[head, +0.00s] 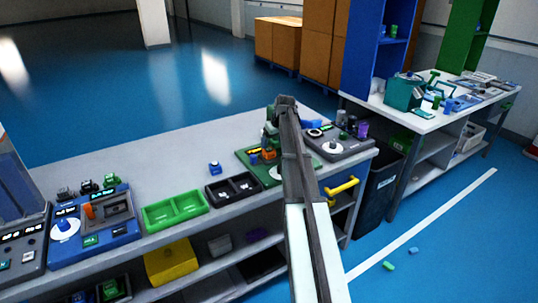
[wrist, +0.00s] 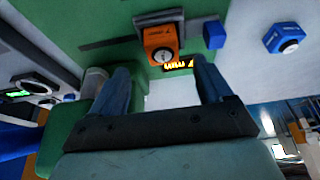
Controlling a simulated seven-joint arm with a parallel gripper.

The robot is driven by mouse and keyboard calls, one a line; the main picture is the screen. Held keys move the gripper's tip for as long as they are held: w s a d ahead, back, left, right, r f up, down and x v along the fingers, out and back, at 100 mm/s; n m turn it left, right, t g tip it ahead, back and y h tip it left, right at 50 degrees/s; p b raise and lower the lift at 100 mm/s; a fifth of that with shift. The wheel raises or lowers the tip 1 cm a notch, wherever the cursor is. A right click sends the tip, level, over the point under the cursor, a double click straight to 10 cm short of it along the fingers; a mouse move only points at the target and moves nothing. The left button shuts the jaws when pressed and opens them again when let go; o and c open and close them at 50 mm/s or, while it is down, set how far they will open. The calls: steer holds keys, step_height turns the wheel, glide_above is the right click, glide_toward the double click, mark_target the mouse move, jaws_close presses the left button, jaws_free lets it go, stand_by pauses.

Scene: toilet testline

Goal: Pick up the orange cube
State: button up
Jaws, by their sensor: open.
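The orange cube (wrist: 162,45), with a pale round disc on its face, sits on a green board (wrist: 107,50) in the wrist view. In the head view it is a small orange shape (head: 268,154) on the green board (head: 246,157), partly hidden by my arm. My gripper (wrist: 162,72) is open and empty. Its two blue-grey fingers lie either side of the cube's line in the wrist view, with the cube beyond their tips and apart from them. In the head view my gripper is mostly hidden behind my arm.
A dark blue block (wrist: 213,34) stands just right of the orange cube. A blue cube (wrist: 285,38) lies farther right on the grey bench; it also shows in the head view (head: 214,168). Black (head: 233,188) and green (head: 174,211) trays stand left of the board.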

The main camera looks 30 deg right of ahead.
mark_target(269, 149)
steer(key=shift+a+x, duration=0.2)
steer(key=shift+x, duration=3.15)
steer(key=shift+w+r, duration=0.1)
steer(key=shift+w, duration=0.05)
steer(key=c, duration=1.1)
